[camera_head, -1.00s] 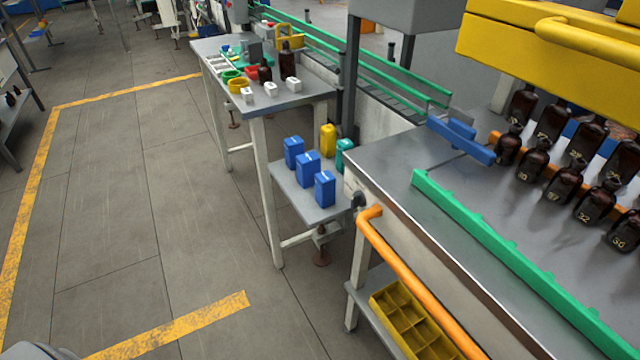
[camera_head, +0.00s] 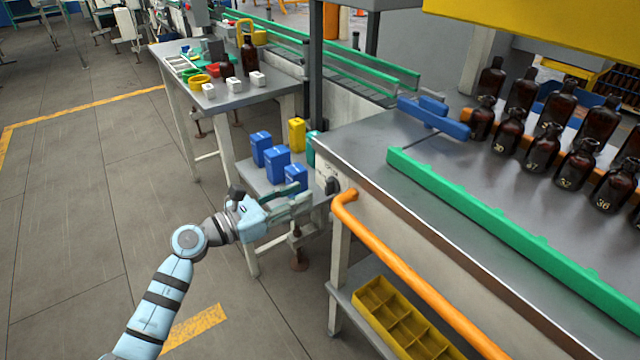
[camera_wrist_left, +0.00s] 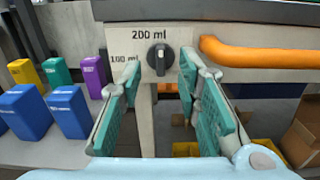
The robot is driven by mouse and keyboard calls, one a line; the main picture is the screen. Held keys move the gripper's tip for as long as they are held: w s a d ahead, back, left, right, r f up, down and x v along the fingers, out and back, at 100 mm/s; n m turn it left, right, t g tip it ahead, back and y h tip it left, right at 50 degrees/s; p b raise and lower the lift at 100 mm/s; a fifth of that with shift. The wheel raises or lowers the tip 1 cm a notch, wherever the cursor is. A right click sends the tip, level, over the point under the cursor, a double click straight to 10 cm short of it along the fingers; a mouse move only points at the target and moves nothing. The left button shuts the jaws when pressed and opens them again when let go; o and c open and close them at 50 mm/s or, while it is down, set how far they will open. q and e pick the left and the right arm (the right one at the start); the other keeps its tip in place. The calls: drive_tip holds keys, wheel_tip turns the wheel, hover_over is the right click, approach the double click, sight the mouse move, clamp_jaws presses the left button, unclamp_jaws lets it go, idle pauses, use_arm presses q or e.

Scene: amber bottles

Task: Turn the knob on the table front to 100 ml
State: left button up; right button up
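The black knob (camera_head: 332,186) sits on the left end of the table front (camera_head: 352,174). In the left wrist view the knob (camera_wrist_left: 160,58) has an upright grip bar, standing in line with the "200 ml" label (camera_wrist_left: 162,36) above it. My left gripper (camera_head: 306,198) reaches from the left toward the knob. In the left wrist view its two green-padded fingers (camera_wrist_left: 160,76) are open, one on each side of the knob, with a gap to it. My right gripper is out of view.
An orange rail (camera_head: 400,268) runs along the table front just right of the knob. Blue boxes (camera_head: 276,163) stand on a low shelf left of it. A yellow divided crate (camera_head: 395,315) lies below. Brown bottles (camera_head: 541,148) stand on the table.

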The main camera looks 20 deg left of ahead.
sight(326, 183)
use_arm(q)
drive_tip(key=x, duration=0.6)
drive_tip(key=shift+w+d, duration=0.2)
clamp_jaws()
